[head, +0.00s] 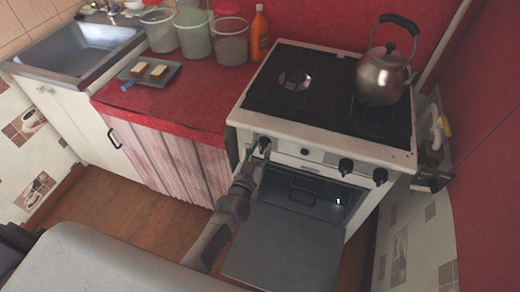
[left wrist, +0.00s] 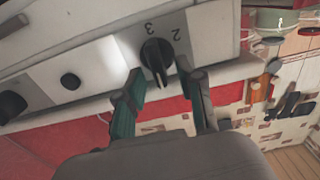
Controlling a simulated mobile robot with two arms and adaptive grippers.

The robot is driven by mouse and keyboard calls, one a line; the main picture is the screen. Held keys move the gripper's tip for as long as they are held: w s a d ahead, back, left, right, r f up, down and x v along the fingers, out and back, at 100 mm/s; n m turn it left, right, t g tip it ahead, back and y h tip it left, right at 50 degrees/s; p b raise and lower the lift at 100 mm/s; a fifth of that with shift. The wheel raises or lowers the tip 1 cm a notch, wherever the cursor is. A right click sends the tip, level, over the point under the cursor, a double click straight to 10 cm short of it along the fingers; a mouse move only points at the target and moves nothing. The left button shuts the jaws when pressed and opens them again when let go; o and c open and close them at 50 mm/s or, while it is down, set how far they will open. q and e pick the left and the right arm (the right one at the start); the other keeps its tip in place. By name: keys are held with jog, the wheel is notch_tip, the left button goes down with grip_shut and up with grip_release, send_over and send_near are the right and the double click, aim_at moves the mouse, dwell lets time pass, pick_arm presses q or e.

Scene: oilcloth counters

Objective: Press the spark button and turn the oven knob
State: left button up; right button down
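The white stove (head: 330,140) has a front panel with black knobs and a small round spark button (head: 305,152); that dark button also shows in the left wrist view (left wrist: 70,81). The oven knob (head: 264,145) at the panel's left end is black, with the numbers 2 and 3 beside it in the left wrist view (left wrist: 156,53). My left gripper (head: 256,152) is at this knob. In the left wrist view its fingers (left wrist: 160,76) are apart, one on each side of the knob; I cannot tell whether they touch it. My right gripper is not in view.
The oven door (head: 285,245) hangs open below the panel. A kettle (head: 381,76) stands on the stove top. Two more knobs (head: 346,166) (head: 380,176) are farther right. A red counter (head: 185,105) with a tray (head: 150,72), jars and an orange bottle (head: 260,33) is on the left.

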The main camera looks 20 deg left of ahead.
pick_arm(q)
grip_shut()
jog(key=shift+n, duration=0.3)
jog(key=shift+f+n+b, duration=0.4)
jog(key=shift+n+b, duration=1)
jog(key=shift+n, duration=4.45)
jog(key=shift+f+n+b, duration=0.45)
jog(key=shift+n+b, duration=1)
jog(key=shift+n, duration=4.45)
jog(key=shift+f+n+b, duration=0.4)
jog(key=shift+n+b, duration=1)
jog(key=shift+n, duration=4.45)
